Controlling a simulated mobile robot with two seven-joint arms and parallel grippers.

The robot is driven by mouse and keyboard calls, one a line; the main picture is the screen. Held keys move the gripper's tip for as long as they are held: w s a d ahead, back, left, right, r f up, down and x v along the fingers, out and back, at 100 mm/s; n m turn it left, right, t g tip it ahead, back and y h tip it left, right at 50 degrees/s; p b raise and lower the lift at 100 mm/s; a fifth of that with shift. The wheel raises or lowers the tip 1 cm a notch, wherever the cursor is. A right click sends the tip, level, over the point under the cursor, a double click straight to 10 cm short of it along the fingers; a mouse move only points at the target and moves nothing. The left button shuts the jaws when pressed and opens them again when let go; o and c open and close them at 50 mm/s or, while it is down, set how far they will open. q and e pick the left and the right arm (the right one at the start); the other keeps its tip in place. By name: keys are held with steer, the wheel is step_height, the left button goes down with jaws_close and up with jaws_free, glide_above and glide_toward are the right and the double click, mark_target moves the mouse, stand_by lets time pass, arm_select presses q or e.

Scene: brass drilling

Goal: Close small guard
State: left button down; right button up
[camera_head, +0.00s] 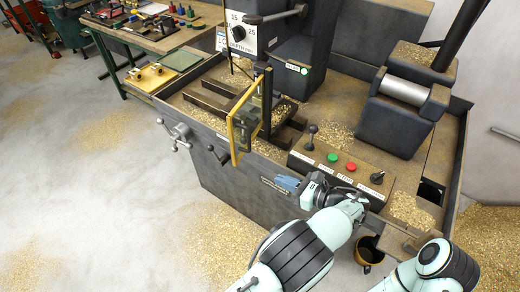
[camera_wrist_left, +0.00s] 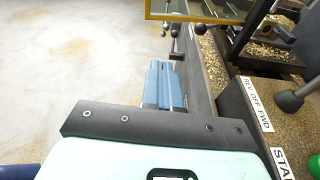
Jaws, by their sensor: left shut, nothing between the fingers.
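The small guard (camera_head: 231,133) is a yellow-framed clear panel. It stands upright and swung out at the front edge of the drilling machine, beside the worktable. In the left wrist view part of its yellow frame (camera_wrist_left: 195,18) crosses the top edge. My left gripper (camera_head: 283,183) has blue fingers that are shut with nothing between them. It is in front of the machine's front wall, below and to the right of the guard, apart from it. The fingers (camera_wrist_left: 165,85) also show in the left wrist view, short of the guard frame.
A control panel (camera_head: 335,168) with levers and green and red buttons sits right of the guard. Crank handles (camera_head: 174,136) stick out of the front wall. A dark round container (camera_head: 369,254) is near my arms. The floor at left is open, with scattered chips.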

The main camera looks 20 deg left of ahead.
arm_select(q)
steer(key=s+d+r+t+y, duration=0.15)
steer(key=d+r, duration=0.35)
steer(key=r, duration=0.5)
steer(key=r+x, duration=0.1)
steer(key=x, duration=1.3)
steer(key=shift+s+a+f+y, duration=0.2)
steer(key=shift+a+f+y, duration=0.1)
steer(key=shift+y, duration=0.05)
